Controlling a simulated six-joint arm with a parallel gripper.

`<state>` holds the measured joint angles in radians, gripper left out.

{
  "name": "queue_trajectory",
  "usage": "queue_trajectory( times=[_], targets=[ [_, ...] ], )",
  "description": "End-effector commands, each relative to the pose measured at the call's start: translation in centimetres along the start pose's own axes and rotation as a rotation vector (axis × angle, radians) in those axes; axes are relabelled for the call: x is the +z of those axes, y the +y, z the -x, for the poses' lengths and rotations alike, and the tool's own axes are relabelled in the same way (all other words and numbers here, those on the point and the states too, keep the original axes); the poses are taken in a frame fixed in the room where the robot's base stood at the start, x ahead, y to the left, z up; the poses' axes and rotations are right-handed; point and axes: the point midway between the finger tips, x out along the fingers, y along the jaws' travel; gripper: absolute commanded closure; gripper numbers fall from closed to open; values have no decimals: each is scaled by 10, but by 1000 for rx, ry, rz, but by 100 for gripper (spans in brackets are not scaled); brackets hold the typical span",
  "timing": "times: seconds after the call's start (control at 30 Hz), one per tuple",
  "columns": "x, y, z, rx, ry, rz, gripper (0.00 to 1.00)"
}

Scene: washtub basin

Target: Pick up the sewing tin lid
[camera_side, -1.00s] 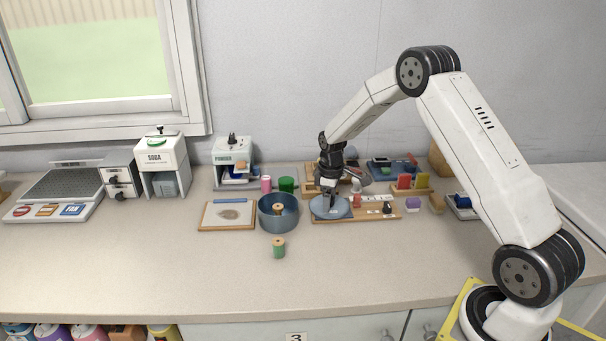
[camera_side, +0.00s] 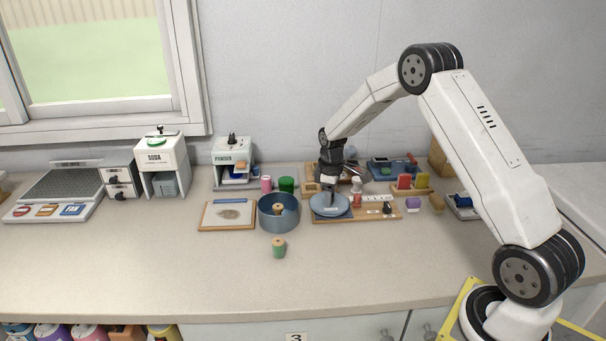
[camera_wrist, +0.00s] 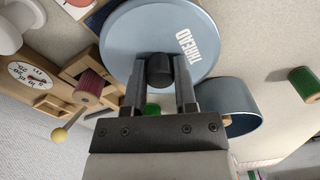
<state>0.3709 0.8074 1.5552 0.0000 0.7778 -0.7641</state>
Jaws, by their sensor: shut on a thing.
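The sewing tin lid is a flat blue disc (camera_side: 330,207) with a dark knob and the white word THREAD, clear in the wrist view (camera_wrist: 188,28). My gripper (camera_wrist: 160,72) is shut on the lid's dark knob, one finger on each side. In the side view my gripper (camera_side: 329,192) points down over the lid. The lid looks level and at about the height of the wooden board beside it; I cannot tell whether it touches the counter. The open blue tin (camera_side: 279,219) stands left of the lid with a spool inside.
A green spool (camera_side: 279,249) stands in front of the tin. A clipboard (camera_side: 213,225) lies left of it. A wooden board (camera_side: 370,215) with small pieces is right of the lid. Pink and green cylinders (camera_side: 286,184) stand behind the tin. The front counter is clear.

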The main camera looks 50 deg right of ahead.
Motion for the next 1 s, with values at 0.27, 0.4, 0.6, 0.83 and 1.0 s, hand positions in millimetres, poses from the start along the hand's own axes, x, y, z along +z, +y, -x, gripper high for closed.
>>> queue_trajectory(
  times=[0.27,0.4,0.6,0.83,1.0],
  targets=[
    [5,-4,30,1,1,0,100],
    [14,-12,45,1,1,0,100],
    [31,-25,70,2,2,-1,100],
    [55,-46,92,0,0,-1,100],
    [74,-62,103,0,0,-1,100]
  ],
)
